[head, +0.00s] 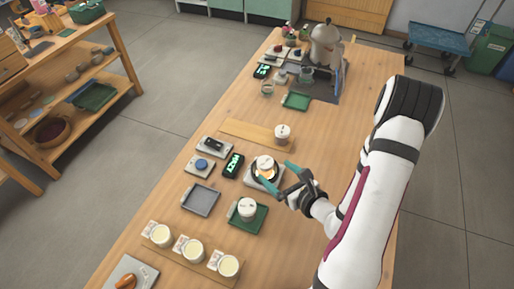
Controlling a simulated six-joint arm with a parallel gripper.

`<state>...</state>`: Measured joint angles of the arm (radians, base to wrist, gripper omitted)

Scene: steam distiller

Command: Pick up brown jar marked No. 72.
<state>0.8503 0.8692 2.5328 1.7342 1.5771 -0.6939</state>
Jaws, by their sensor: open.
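I cannot make out a "No. 72" mark on any jar; any lettering is too small to read. A small round vessel with an amber-brown glow and a pale top (265,164) sits on a light square plate near the middle of the table. My gripper (277,173) is open, its teal fingers at the lower right of this vessel. I cannot tell whether they touch it. A white-lidded jar (247,208) stands on a green tray (262,219), and another white-lidded jar (283,132) stands on a wooden board (243,131). Neither looks clearly brown.
Three cream-filled jars (192,250) with cards stand at the front. A grey tray (201,200), a lit display (233,165) and a blue-topped device (201,164) lie left of the gripper. A metal still (325,45) stands at the far end. The table's middle right is clear.

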